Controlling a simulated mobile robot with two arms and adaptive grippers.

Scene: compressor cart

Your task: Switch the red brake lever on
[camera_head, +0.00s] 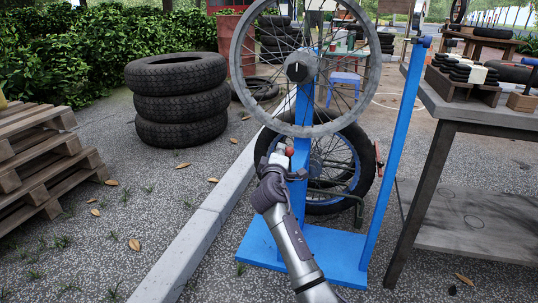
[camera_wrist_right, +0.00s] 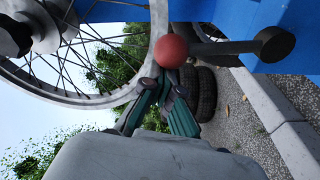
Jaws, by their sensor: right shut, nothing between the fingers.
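The brake lever is a dark rod with a red ball knob (camera_head: 289,151) on the blue stand's upright. In the right wrist view the red knob (camera_wrist_right: 171,51) is at the near end of the rod, which runs right to a round black pivot (camera_wrist_right: 273,44) on the blue post. My right gripper (camera_head: 281,157) is shut and empty, with its fingertips right at the knob. In the right wrist view its fingertips (camera_wrist_right: 163,85) lie just below the knob; I cannot tell if they touch. My left gripper is not in view.
A spoked wheel (camera_head: 248,62) is mounted on the blue stand (camera_head: 335,250) above the knob, and a tyred wheel (camera_head: 364,150) is behind the post. A workbench (camera_head: 470,113) stands right. Stacked tyres (camera_head: 180,100) and pallets (camera_head: 40,160) are left. Pavement between is open.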

